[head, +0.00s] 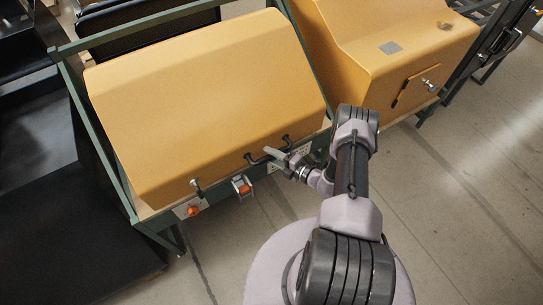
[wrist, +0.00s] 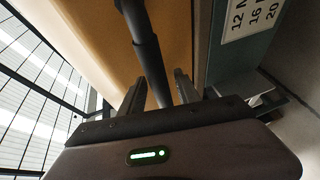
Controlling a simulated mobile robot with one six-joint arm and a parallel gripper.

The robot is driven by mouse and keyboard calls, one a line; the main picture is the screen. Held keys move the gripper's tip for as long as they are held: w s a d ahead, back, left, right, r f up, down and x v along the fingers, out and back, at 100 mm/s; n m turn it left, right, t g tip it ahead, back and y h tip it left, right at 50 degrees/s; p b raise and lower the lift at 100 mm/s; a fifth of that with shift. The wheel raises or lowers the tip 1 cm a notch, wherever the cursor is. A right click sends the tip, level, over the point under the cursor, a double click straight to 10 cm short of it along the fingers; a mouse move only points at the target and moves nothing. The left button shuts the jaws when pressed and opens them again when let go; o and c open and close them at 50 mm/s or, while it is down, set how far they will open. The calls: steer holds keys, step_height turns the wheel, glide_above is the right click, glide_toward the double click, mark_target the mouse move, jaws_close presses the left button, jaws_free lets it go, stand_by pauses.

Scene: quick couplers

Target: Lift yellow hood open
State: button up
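The yellow hood (head: 205,95) is a large sloped cover on a green frame in the head view, and it is down. A black bar handle (head: 256,160) is fixed along its lower front edge. My gripper (head: 277,157) is at the right part of this handle. In the wrist view the dark handle bar (wrist: 147,52) runs down between the two fingers of my gripper (wrist: 158,88), with the yellow hood surface (wrist: 85,35) behind it. The fingers look apart, with some room on both sides of the bar. Whether either finger touches it is hard to tell.
A latch (head: 241,185) with an orange part and an orange knob (head: 193,210) sit on the frame below the hood. A second yellow housing (head: 385,50) stands close on the right. A label plate (wrist: 252,14) is beside the handle. Floor is clear at right.

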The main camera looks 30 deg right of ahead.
jaws_close()
stand_by(1.3)
